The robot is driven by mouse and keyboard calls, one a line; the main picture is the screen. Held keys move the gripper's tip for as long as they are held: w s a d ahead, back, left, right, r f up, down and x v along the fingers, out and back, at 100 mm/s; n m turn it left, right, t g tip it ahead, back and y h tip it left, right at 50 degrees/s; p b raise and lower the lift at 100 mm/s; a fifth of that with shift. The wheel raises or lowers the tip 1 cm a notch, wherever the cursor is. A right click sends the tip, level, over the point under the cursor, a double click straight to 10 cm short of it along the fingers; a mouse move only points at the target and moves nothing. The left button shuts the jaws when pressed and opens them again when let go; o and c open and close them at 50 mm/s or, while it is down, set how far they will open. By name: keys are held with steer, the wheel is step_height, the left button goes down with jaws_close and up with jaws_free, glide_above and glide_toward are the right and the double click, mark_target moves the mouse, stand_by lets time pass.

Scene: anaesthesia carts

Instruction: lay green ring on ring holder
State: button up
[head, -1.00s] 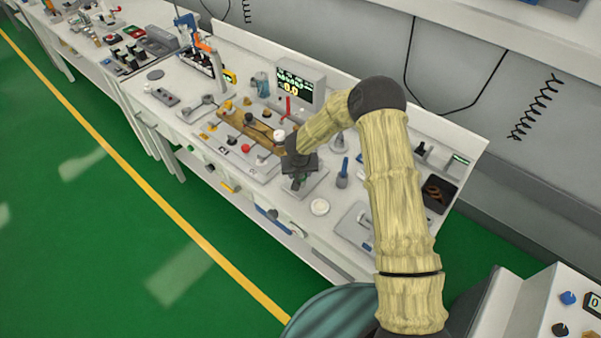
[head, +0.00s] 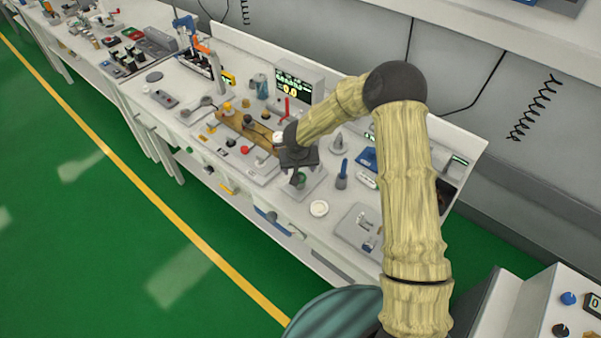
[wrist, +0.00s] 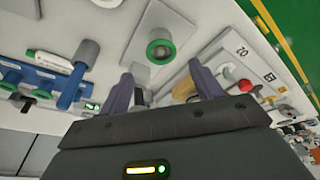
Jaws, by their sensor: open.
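The green ring (head: 301,181) sits at a grey square plate (head: 314,187) on the bench, which I take for the ring holder. In the wrist view the green ring (wrist: 160,52) lies flat around or on top of a dark round centre above the pale plate (wrist: 173,22); I cannot tell how deep it sits. My gripper (head: 297,171) is open and empty just above the ring. In the wrist view its two dark fingers (wrist: 164,82) are spread apart, with the ring beyond their tips and not between them.
A blue-handled tool (head: 342,175) stands upright to the right of the plate. A white disc (head: 319,208) lies in front. A brown board with knobs (head: 240,128) is to the left, and a monitor (head: 299,84) stands behind.

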steer(key=v, duration=0.6)
steer(key=shift+a+r, duration=0.1)
stand_by(0.5)
steer(key=s+d+r+t+y, duration=0.1)
steer(key=s+d+r+t, duration=0.15)
steer(key=r, duration=0.25)
steer(key=s+d+r+t+y, duration=0.1)
steer(key=d+r, duration=0.3)
steer(key=r, duration=0.2)
steer(key=s+d+r+g+h, duration=0.1)
steer(key=s+d, duration=0.4)
steer(key=s, duration=0.5)
steer(key=s+d+r+m+g+h, duration=0.1)
steer(key=s+d+g, duration=0.2)
steer(key=s+d, duration=0.3)
steer(key=s, duration=0.4)
steer(key=shift+d+r+m, duration=0.15)
steer(key=shift+r+m, duration=0.1)
steer(key=shift+m, duration=0.05)
